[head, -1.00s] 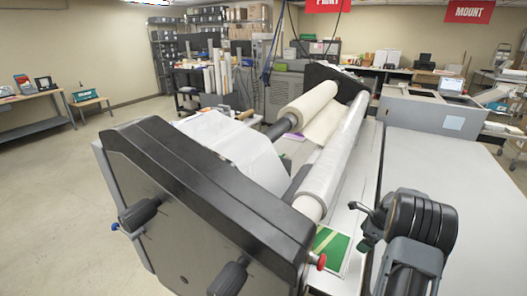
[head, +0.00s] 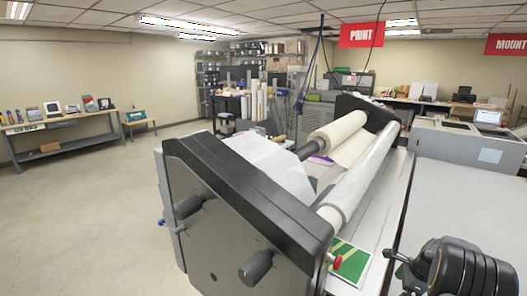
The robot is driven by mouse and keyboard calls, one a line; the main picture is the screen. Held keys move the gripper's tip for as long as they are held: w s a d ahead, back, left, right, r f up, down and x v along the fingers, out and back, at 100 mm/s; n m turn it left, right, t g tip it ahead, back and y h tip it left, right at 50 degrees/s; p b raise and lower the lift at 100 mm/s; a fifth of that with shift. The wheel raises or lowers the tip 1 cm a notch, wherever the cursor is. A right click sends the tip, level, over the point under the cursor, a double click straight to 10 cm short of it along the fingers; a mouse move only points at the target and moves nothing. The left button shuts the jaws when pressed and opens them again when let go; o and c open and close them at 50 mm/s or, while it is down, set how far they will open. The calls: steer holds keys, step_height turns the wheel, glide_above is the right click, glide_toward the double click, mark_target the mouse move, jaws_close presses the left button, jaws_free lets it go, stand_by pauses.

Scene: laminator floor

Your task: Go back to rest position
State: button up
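My arm shows at the bottom right of the head view as dark, rounded links, partly cut off by the lower edge. My gripper (head: 396,262) is a small dark shape at the left of these links, over the laminator's right side. Its fingers are too small and too cut off to tell whether they are open or shut. I see nothing clearly held in it.
A grey table (head: 470,205) stands right. The floor (head: 90,220) at left is clear.

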steer(key=s, duration=0.1)
steer(key=s+n, duration=0.1)
steer(key=f+n, duration=0.1)
steer(key=shift+s+a, duration=0.3)
steer(key=shift+s, duration=0.1)
steer(key=s+a+n, duration=0.1)
steer(key=s+a+r+n+g, duration=0.1)
steer(key=n, duration=0.1)
steer(key=s+a+r+n+t+h+b, duration=0.1)
steer(key=s+a+r+n, duration=0.4)
steer(key=a, duration=0.3)
steer(key=s+a+r+n+t+b, duration=0.1)
steer(key=s+a+r+n, duration=0.4)
steer(key=a, duration=0.4)
steer(key=s+a+r+n+t+h+b, duration=0.1)
steer(key=s+a+r+n+t, duration=0.1)
steer(key=s+a+r+n, duration=0.3)
steer(key=a+r+n, duration=0.2)
steer(key=a+n, duration=0.1)
steer(key=shift+a+h+b, duration=0.3)
steer(key=shift+a+b, duration=0.1)
